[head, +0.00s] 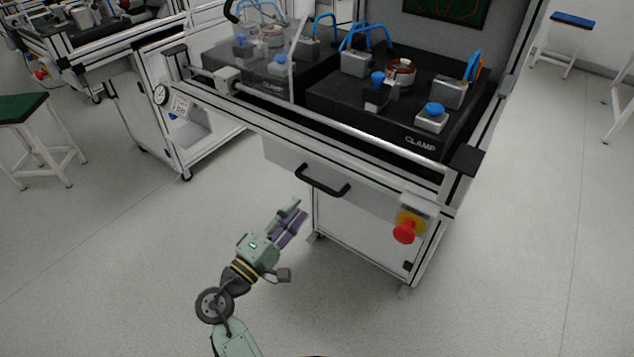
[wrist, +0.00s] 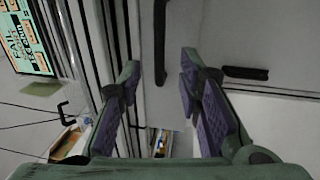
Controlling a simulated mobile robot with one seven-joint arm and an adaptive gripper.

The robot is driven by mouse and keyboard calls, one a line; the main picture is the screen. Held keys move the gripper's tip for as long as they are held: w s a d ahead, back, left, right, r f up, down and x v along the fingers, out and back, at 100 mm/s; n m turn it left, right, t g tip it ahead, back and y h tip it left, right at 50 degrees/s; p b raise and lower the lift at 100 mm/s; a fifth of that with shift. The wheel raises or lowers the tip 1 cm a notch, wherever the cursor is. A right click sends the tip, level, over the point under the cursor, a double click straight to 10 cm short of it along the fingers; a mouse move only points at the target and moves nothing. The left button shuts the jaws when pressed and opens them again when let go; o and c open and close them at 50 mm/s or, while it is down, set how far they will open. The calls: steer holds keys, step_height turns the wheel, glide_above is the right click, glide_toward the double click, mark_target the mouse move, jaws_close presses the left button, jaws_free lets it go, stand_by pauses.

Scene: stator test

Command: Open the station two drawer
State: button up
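The station's drawer (head: 285,166) is a light grey front below the worktop in the head view, flush with the frame. Its black bar handle (head: 323,181) is in the middle of the front. No station number is readable. My gripper (head: 298,211) is in front of the station, lower and to the left of the handle in the picture, with nothing in it. In the wrist view the two purple-padded fingers (wrist: 160,84) are spread apart. A dark bar (wrist: 159,42), which looks like the handle, lies beyond the gap between them, apart from both fingers.
A red emergency button (head: 404,232) sticks out at the station's right front corner. The black worktop (head: 330,96) above carries clamps and blue-capped parts. A green-topped stool (head: 22,107) stands at far left. The floor around my arm is clear. Another dark bar (wrist: 246,73) shows at right in the wrist view.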

mark_target(316, 182)
steer(key=p+x, duration=0.2)
steer(key=x, duration=0.7)
steer(key=shift+c, duration=0.2)
jaws_close()
stand_by(0.5)
